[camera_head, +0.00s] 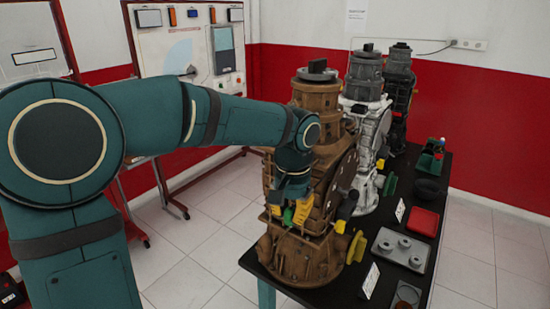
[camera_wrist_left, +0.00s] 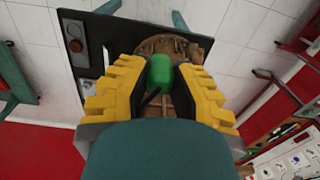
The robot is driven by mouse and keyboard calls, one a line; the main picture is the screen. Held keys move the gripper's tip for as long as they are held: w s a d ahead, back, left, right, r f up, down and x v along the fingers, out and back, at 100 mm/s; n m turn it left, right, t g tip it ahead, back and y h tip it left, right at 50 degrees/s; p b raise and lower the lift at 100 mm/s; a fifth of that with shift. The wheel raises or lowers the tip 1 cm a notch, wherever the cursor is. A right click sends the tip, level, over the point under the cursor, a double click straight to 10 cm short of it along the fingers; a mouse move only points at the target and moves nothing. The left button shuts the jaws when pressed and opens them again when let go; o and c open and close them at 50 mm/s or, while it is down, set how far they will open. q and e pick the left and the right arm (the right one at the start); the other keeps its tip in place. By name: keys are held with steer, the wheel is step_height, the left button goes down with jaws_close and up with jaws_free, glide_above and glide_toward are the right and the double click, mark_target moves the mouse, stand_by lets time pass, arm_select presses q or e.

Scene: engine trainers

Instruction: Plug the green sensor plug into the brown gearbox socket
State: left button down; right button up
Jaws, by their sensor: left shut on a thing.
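The brown gearbox (camera_head: 325,175) stands upright at the near end of the black table. My left gripper (camera_head: 290,212) is against its left side in the head view, its yellow fingers small there. In the left wrist view my left gripper (camera_wrist_left: 159,82) is shut on the green sensor plug (camera_wrist_left: 160,70), which sits between the yellow fingers with a dark lead below it. The green plug also shows as a small patch in the head view (camera_head: 288,217). Part of the brown gearbox (camera_wrist_left: 172,46) lies behind the plug. I cannot make out the socket, or whether the plug touches it. My right gripper is not in view.
A silver engine (camera_head: 366,125) and a dark engine (camera_head: 399,85) stand behind the gearbox. The black table (camera_head: 345,290) also holds a red tray (camera_head: 422,221) and a grey tray (camera_head: 385,262) at the right. Panel boards (camera_head: 190,45) stand at the back left.

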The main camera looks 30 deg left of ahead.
arm_select(q)
steer(key=d+f+b, duration=0.2)
steer(key=f+b, duration=0.1)
steer(key=f, duration=0.9)
steer(key=s+d+f+b, duration=0.1)
steer(key=d+f+b, duration=0.2)
steer(key=f, duration=0.9)
steer(key=shift+f, duration=0.25)
steer(key=shift+s, duration=0.1)
steer(key=shift+r, duration=0.1)
